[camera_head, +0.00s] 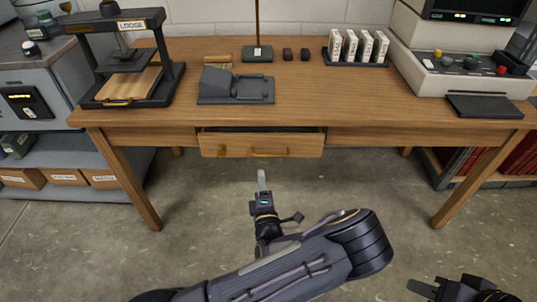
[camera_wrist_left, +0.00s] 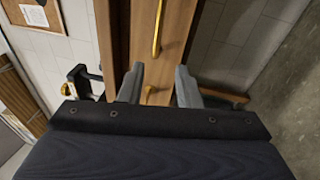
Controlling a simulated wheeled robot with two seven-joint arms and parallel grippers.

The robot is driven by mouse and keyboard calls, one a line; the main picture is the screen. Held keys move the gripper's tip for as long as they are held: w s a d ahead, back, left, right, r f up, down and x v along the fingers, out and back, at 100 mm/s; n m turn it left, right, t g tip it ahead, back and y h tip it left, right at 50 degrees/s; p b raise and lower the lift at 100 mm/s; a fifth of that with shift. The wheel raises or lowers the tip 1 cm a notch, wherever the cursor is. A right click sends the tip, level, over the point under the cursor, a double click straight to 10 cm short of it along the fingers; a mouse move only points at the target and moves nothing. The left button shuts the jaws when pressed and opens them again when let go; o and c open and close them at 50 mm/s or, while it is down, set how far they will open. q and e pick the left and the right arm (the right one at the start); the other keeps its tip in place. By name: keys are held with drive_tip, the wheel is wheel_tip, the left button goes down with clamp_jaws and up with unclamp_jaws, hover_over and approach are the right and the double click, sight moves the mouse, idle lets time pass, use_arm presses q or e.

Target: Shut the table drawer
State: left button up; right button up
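The wooden table drawer (camera_head: 240,143) stands partly open under the front edge of the table (camera_head: 300,108), with a dark strip of its inside showing above the front. A long brass handle (camera_head: 270,154) and a smaller brass fitting (camera_head: 221,151) are on its front. My left gripper (camera_head: 262,176) is in front of and below the drawer, apart from it. In the left wrist view, its two fingers (camera_wrist_left: 158,82) are spread with nothing between them, pointing at the drawer front (camera_wrist_left: 174,45). My right gripper (camera_head: 430,287) is low at the right, partly cut off by the frame.
On the table are a black press (camera_head: 122,60), a dark grey block (camera_head: 236,86), a rack of white cards (camera_head: 357,48) and a control console (camera_head: 462,62). Table legs (camera_head: 125,180) stand at both sides. The floor (camera_head: 350,185) below the drawer is clear.

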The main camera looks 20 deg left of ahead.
use_arm(q)
drive_tip(key=w+r+m+t+h+b, duration=0.1)
drive_tip(key=w+m+h, duration=0.1)
drive_tip(key=w, duration=0.5)
drive_tip(key=shift+w+r, duration=0.4)
clamp_jaws()
